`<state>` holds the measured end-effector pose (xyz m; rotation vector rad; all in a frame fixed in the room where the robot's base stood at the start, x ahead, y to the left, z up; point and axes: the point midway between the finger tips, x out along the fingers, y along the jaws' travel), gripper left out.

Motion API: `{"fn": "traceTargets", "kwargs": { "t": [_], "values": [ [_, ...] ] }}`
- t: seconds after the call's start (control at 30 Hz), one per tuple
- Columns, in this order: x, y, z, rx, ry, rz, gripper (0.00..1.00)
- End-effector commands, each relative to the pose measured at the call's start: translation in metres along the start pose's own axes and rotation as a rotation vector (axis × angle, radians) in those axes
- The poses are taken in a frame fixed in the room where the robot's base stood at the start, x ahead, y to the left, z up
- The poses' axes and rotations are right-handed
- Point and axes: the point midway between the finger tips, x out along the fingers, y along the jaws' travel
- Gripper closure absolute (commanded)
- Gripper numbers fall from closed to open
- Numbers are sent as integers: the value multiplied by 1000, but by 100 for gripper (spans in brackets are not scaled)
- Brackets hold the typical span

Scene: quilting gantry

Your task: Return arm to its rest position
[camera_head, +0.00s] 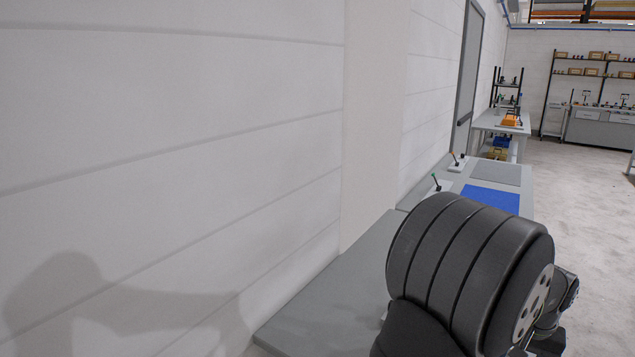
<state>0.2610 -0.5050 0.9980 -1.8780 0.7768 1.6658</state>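My arm shows at the lower right as a large dark grey ribbed joint (455,262) close to the camera. A smaller dark part of my arm (562,300) shows behind its right side. No gripper fingers can be made out. The joint covers part of the grey bench behind it.
A white panelled wall (170,130) fills the left side. A grey bench top (335,295) runs along it, with a blue mat (492,200) and a grey mat (496,174) farther back. Another workbench (492,122) and shelves (590,72) stand beyond. The pale floor (575,205) at right is open.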

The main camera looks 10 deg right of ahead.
Motion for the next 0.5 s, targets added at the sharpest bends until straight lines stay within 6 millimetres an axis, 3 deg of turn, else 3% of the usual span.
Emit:
{"fn": "traceTargets", "kwargs": {
  "t": [0.5],
  "values": [
    [-16, 42, 95, 3, 1, 1, 52]
  ]
}}
